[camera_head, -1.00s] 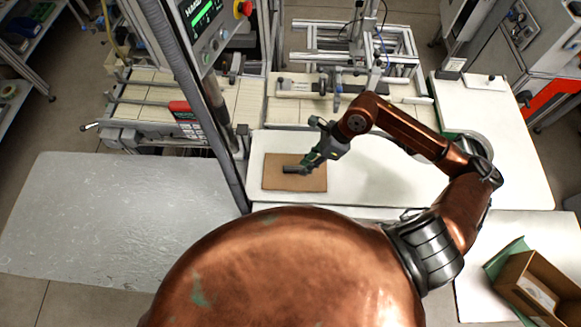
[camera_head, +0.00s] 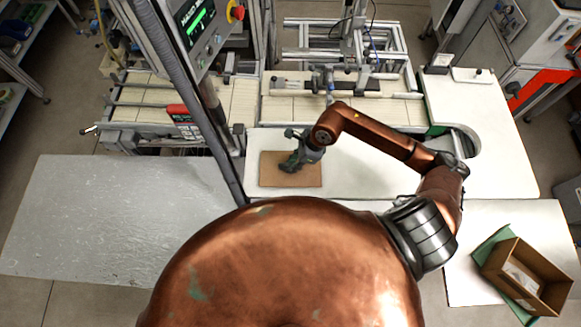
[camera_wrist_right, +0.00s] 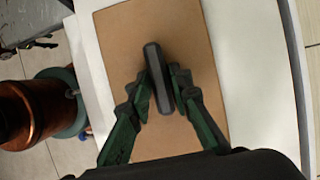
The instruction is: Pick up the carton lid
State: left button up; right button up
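The carton lid (camera_head: 310,178) is a flat brown board lying on the white table. The right wrist view shows the lid (camera_wrist_right: 190,35) under the gripper, with a dark bar-shaped handle (camera_wrist_right: 153,60) near its middle. My right gripper (camera_head: 288,168) is low over the lid and hides the handle in the head view. In the right wrist view, the green fingers of my right gripper (camera_wrist_right: 163,82) stand close on both sides of the handle. Whether they press on it is not clear. My left gripper is not in view.
An open brown carton (camera_head: 548,272) stands on a white surface at the lower right, with a green sheet partly under it. Conveyor frames (camera_head: 340,85) stand behind the white table (camera_head: 360,165). A dark upright post (camera_head: 205,130) rises left of the lid. An empty grey table (camera_head: 110,220) is at left.

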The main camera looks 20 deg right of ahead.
jog(key=shift+c, duration=0.5)
grip_shut()
jog(key=shift+r, duration=0.15)
